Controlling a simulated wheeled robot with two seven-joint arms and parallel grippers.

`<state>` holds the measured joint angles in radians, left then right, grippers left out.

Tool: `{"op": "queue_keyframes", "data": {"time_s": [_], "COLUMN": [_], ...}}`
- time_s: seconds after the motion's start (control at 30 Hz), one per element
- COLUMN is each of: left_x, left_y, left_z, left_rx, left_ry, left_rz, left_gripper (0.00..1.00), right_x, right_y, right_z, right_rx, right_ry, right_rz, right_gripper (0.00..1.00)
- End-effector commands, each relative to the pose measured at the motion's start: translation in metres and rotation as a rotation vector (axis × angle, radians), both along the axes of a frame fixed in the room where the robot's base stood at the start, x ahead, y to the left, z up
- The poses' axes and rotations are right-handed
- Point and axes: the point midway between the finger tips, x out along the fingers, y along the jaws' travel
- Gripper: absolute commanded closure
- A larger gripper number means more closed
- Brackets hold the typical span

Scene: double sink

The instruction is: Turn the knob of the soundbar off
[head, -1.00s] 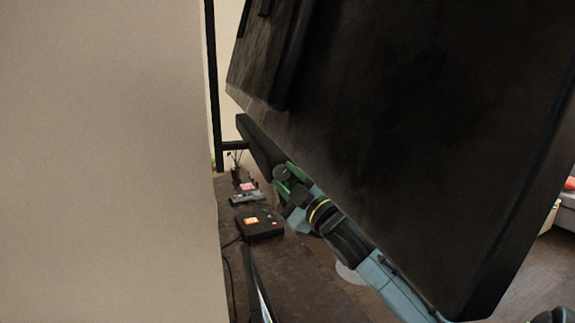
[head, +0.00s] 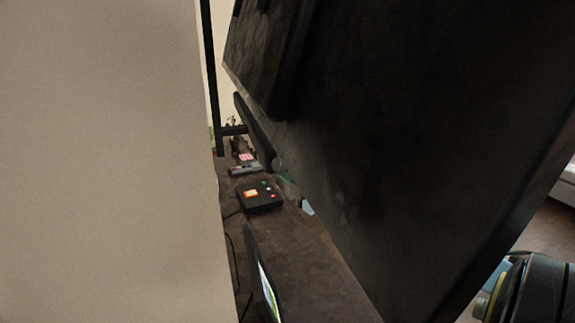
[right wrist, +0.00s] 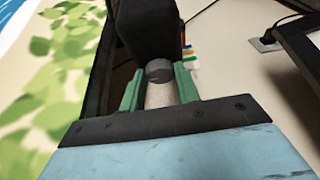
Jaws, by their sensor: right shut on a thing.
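The soundbar (head: 257,132) is a long black bar along the back of the big dark screen panel (head: 400,130) in the head view. Its end (right wrist: 163,30) faces me in the right wrist view, with a round grey knob (right wrist: 159,70) on it. The knob also shows small in the head view (head: 278,164). My right gripper (right wrist: 159,82) has its green fingers on either side of the knob, shut on it. In the head view most of this gripper (head: 286,179) is hidden behind the panel. My left gripper is not in view.
A beige wall (head: 100,160) fills the left. On the dark tabletop (head: 300,255) lie a black box with buttons (head: 260,196), a small grey device (head: 246,169) and a thin tilted screen (head: 262,280). The big panel blocks the right side.

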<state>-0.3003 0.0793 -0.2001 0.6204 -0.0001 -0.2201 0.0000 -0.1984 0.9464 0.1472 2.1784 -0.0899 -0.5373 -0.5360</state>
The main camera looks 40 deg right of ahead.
Motion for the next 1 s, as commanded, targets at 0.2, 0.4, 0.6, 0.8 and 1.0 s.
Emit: {"op": "queue_keyframes", "data": {"time_s": [0.2,0.4,0.6,0.8,1.0], "left_x": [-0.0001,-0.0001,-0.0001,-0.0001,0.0], "left_y": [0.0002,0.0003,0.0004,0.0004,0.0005], "left_z": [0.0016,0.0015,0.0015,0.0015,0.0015], "left_rx": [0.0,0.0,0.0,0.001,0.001], "left_ry": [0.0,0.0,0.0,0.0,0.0], "left_rz": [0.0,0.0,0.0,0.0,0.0], "left_gripper": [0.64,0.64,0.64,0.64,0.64], "right_x": [0.0001,0.0001,0.0001,0.0001,-0.0001], "right_y": [-0.0004,-0.0004,-0.0003,-0.0002,0.0005], "right_z": [-0.0001,-0.0001,0.0,0.0002,0.0003], "right_rx": [-0.019,-0.019,-0.018,-0.017,-0.016], "right_ry": [0.008,0.008,0.008,0.008,0.007], "right_rz": [-0.002,-0.001,-0.001,-0.001,0.0], "right_gripper": [0.91,0.91,0.55,0.46,0.46]}}
